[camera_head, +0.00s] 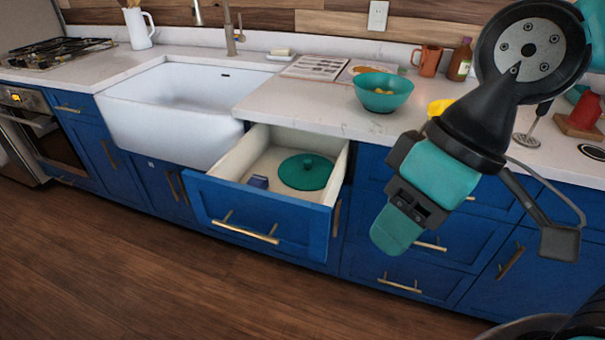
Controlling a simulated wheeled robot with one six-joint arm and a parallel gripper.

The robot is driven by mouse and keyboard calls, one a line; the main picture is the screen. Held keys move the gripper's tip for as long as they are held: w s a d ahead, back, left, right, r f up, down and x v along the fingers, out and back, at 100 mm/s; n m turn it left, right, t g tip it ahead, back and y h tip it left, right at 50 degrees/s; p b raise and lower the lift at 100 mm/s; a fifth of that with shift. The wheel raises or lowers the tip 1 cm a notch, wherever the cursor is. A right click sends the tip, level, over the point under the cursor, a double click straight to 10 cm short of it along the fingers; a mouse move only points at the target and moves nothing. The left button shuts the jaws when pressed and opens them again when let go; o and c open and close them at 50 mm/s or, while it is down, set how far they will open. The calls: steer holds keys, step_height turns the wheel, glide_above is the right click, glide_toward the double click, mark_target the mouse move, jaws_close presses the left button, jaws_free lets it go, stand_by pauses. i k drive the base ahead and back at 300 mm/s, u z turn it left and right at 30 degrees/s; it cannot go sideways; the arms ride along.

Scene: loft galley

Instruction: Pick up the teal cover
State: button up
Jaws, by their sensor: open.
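The teal cover (306,171) is a round lid with a small knob on top. It lies flat in the open drawer (272,218), toward the drawer's right side. My gripper (408,238) is at the right of the camera_head view, in front of the blue cabinets and to the right of the drawer. It is open and apart from the cover. Its far finger is mostly hidden behind the gripper body, and nothing shows between the fingers.
A small dark blue item (259,182) lies left of the cover in the drawer. A teal bowl (383,92) stands on the counter (300,106) above, with an orange mug (427,60) and a bottle (460,60) behind. The white sink (180,115) is left of the drawer. Floor (130,255) in front is clear.

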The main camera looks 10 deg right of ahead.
mark_target(301, 172)
steer(key=z, duration=0.4)
steer(key=k, duration=0.55)
steer(key=u, duration=1.25)
steer(key=i, duration=1.3)
steer(key=z, duration=0.2)
